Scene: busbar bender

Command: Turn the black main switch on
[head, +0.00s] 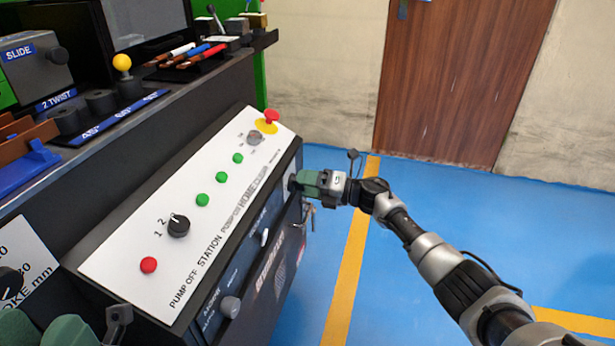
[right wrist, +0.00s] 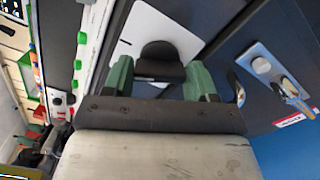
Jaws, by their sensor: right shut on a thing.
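The black main switch (right wrist: 161,62) sits on a white plate (right wrist: 165,22) on the dark machine front in the right wrist view. My right gripper (right wrist: 160,82) is shut on the switch knob, with one green finger on each side. In the head view my right gripper (head: 298,181) is at the right edge of the console, and its fingers hide the switch. The switch's on and off marks cannot be read. Part of my left gripper (head: 42,333) shows at the bottom left of the head view, with two green fingers; its opening is unclear.
A key with a ring (head: 309,213) hangs in a lock plate (right wrist: 264,65) close to my right gripper. The sloped white panel (head: 215,235) carries green and red buttons, knobs and a red emergency stop (head: 271,116). Blue floor to the right is free.

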